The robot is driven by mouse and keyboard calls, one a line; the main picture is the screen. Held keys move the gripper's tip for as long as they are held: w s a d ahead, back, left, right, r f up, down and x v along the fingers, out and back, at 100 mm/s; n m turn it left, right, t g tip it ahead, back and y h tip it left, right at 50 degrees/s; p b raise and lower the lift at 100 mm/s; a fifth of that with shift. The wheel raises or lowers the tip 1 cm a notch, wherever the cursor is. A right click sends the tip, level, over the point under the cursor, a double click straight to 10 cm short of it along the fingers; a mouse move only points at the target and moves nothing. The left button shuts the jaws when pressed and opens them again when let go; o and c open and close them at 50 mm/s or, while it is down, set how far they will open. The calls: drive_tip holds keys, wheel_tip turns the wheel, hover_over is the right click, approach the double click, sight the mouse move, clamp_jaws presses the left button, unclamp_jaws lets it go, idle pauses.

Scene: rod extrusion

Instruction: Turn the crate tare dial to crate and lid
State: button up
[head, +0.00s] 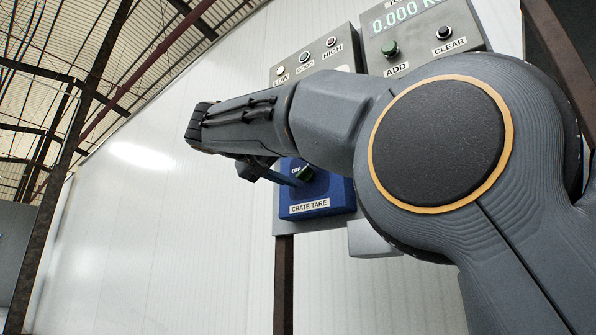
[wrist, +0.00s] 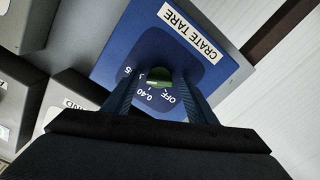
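The crate tare dial (wrist: 158,78) is a dark green knob on a blue box labelled CRATE TARE (wrist: 130,45). The marks OFF, 0.40 and a partly hidden one ending in 5 show around it. A pale mark shows on the knob, but I cannot tell which setting it points at. In the head view, the blue box (head: 322,198) sits low on the wall panel, and my arm partly covers it. My gripper (head: 283,178) is at the dial. In the wrist view, its two blue fingers stand on either side of the knob, with a gap visible at each side.
Above the box are a grey panel (head: 345,62) with LOW and HIGH buttons and a display panel (head: 425,35) reading 0.000, with ADD and CLEAR buttons. My arm crosses in front of them. The white wall (head: 150,230) to the left is clear.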

drive_tip(key=v, duration=0.7)
drive_tip(key=shift+s+a, duration=0.25)
drive_tip(key=shift+s, duration=0.1)
idle(0.5)
